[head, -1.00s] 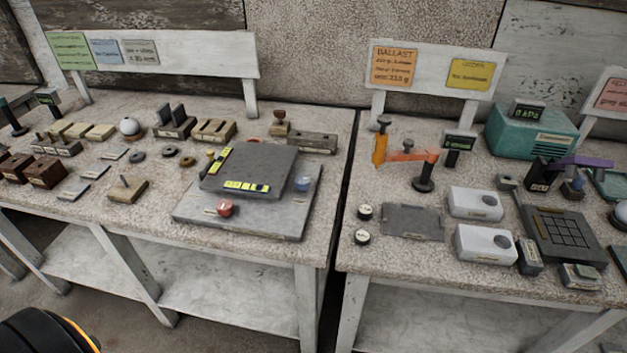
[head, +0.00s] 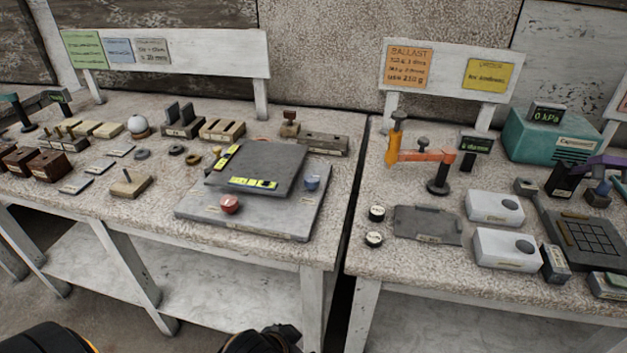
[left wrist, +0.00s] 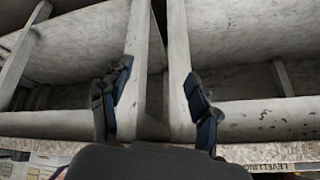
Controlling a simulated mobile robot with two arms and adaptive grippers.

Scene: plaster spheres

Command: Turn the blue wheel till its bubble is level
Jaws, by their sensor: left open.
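The blue wheel (head: 311,183) sits at the right side of a grey levelling base (head: 250,225) on the left table. A red wheel (head: 229,204) sits at its front left. A dark plate (head: 262,162) lies on the base and carries two yellow bubble vials, one along the front (head: 253,183) and one along the left (head: 226,158). The bubbles are too small to read. My left gripper (left wrist: 157,108) is open and empty in the left wrist view, in front of the table legs and lower shelf, apart from the wheel. My right gripper does not show.
Wooden blocks and small weights (head: 128,185) crowd the table left of the base. A gap (head: 352,215) separates it from the right table, which holds an orange lever stand (head: 420,156), white boxes (head: 506,250) and a teal device (head: 550,136). A signboard (head: 180,55) stands behind.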

